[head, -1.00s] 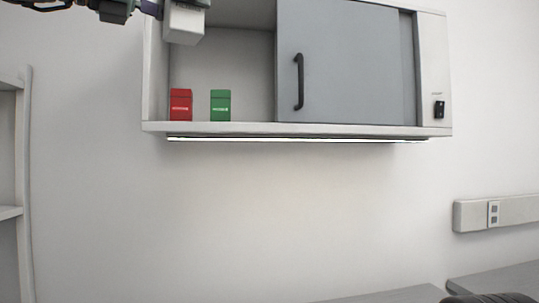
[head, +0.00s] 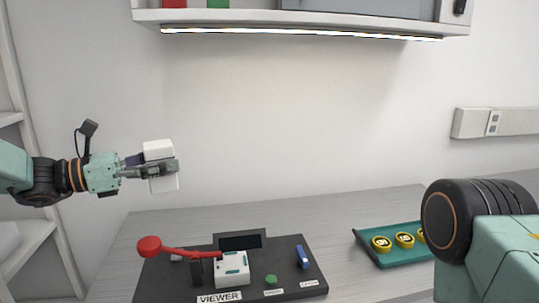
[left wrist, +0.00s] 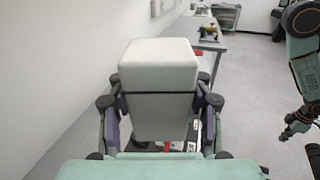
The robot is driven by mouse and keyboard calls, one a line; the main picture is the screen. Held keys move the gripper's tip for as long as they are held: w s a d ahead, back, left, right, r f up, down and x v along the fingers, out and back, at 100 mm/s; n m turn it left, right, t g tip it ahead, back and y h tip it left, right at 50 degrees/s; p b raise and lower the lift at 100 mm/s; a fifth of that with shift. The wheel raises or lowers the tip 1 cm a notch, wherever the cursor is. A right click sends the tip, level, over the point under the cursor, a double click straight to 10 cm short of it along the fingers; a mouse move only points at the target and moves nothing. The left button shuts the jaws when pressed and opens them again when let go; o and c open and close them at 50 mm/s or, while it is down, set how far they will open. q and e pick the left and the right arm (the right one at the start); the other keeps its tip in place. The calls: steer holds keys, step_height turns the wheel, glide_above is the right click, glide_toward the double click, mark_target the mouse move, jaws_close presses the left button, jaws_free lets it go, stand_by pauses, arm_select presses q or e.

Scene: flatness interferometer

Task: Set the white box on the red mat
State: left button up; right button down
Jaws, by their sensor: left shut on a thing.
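The white box (head: 163,182) is held in my left gripper (head: 152,167), above the left part of the bench and clear of everything. The gripper's fingers cross the box's middle, so white shows above and below them. In the left wrist view the box (left wrist: 158,65) fills the middle, with the fingers (left wrist: 158,108) on both sides of it. I cannot make out a red mat in either view now. What looks like my right gripper (left wrist: 292,130) shows small at the right of the left wrist view; its jaws are unclear.
A dark viewer board (head: 290,253) lies on the grey bench (head: 335,222), with a red-knobbed lever (head: 150,246) sticking out left. A teal tray (head: 375,254) with yellow round pieces stands right. The wall cabinet (head: 300,18) overhangs; shelving (head: 28,240) stands left.

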arm_select(q)
steer(key=s+d+f+n+t+y, duration=0.1)
steer(key=s+d+f, duration=0.1)
steer(key=s+f, duration=0.85)
steer(key=s+d+f+n+t, duration=0.1)
steer(key=s+d+f, duration=0.1)
steer(key=s+f, duration=0.85)
step_height(320, 180, down, 12)
steer(key=w+b, duration=0.2)
steer(key=b, duration=0.8)
steer(key=shift+w+a+r, duration=0.2)
steer(key=shift+w+a, duration=0.05)
steer(key=shift+s+d+r+m, duration=0.1)
steer(key=shift+m, duration=0.2)
steer(key=shift+d, duration=0.15)
